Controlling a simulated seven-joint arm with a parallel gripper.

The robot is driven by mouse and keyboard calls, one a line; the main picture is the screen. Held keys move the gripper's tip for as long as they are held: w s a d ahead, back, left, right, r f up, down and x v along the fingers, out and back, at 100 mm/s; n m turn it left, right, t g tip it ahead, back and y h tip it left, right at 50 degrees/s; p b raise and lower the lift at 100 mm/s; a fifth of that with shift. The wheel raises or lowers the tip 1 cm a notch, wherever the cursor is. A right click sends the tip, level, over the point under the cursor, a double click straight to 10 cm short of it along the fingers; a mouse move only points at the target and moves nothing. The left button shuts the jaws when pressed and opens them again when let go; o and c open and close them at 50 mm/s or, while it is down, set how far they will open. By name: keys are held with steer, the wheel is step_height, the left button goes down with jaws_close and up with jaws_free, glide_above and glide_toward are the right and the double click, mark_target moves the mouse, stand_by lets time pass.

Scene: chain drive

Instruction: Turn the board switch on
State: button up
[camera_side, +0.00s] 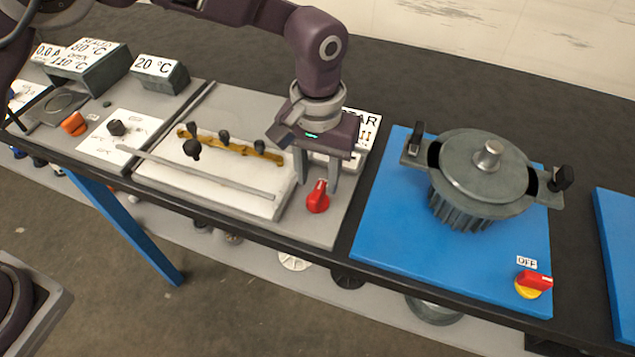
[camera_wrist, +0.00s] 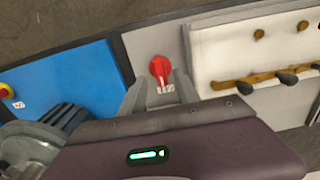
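A red rotary switch (camera_side: 318,197) sits near the front right of the grey board (camera_side: 322,232). Its handle shows a pale mark on top. My gripper (camera_side: 317,182) hangs pointing down just behind the switch, with its two fingers apart and nothing seen between them. In the wrist view the red switch (camera_wrist: 160,67) appears just beyond the gap between the fingertips (camera_wrist: 158,84). A small white label shows beside it there. I cannot tell whether a finger touches the switch. A second switch, red on yellow (camera_side: 534,284), is on the blue board beside an "OFF" label (camera_side: 527,262).
A dark ribbed pot-like vessel (camera_side: 487,165) with clamps stands on the blue board (camera_side: 400,245). A white panel (camera_side: 165,170) with a brown strip and dark knobs lies left of the gripper. Farther left are an orange knob (camera_side: 74,123) and grey temperature-labelled blocks (camera_side: 160,72).

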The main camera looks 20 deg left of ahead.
mark_target(318, 191)
steer(key=shift+f, duration=1.6)
jaws_close()
steer(key=shift+m, duration=0.3)
steer(key=m, duration=0.3)
steer(key=shift+r+m, duration=0.1)
steer(key=shift+m, duration=0.2)
steer(key=m, duration=0.4)
steer(key=shift+m, duration=0.3)
steer(key=m, duration=0.4)
steer(key=shift+m, duration=2.5)
